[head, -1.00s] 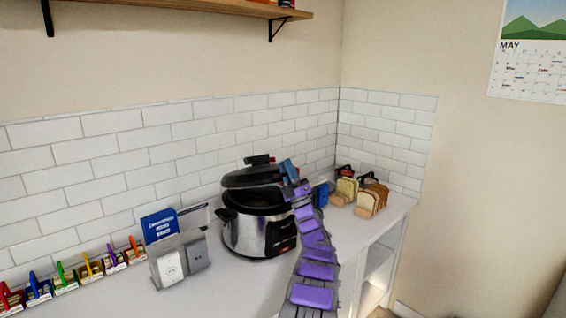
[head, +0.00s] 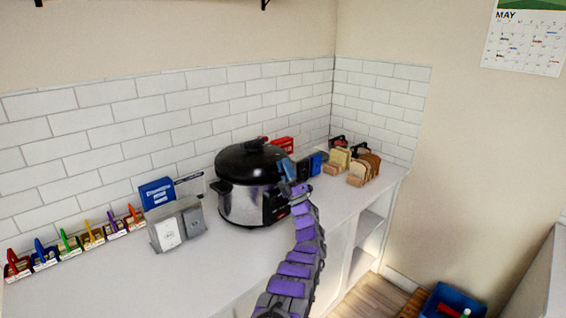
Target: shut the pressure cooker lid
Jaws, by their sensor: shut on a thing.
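The pressure cooker (head: 240,205) stands on the white counter, a silver pot with a dark front panel. Its black lid (head: 245,160) lies down over the pot, and no gap shows between lid and rim from here. My gripper (head: 286,167), with blue fingers at the end of my purple and grey arm, is at the right side of the lid. Its fingertips are small and partly merge with the dark lid edge. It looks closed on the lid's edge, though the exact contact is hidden.
A grey holder (head: 178,226) and a blue box (head: 157,192) stand left of the cooker. Bread slices in holders (head: 363,170) and a red box (head: 283,145) are to the right. The front left counter (head: 130,285) is clear.

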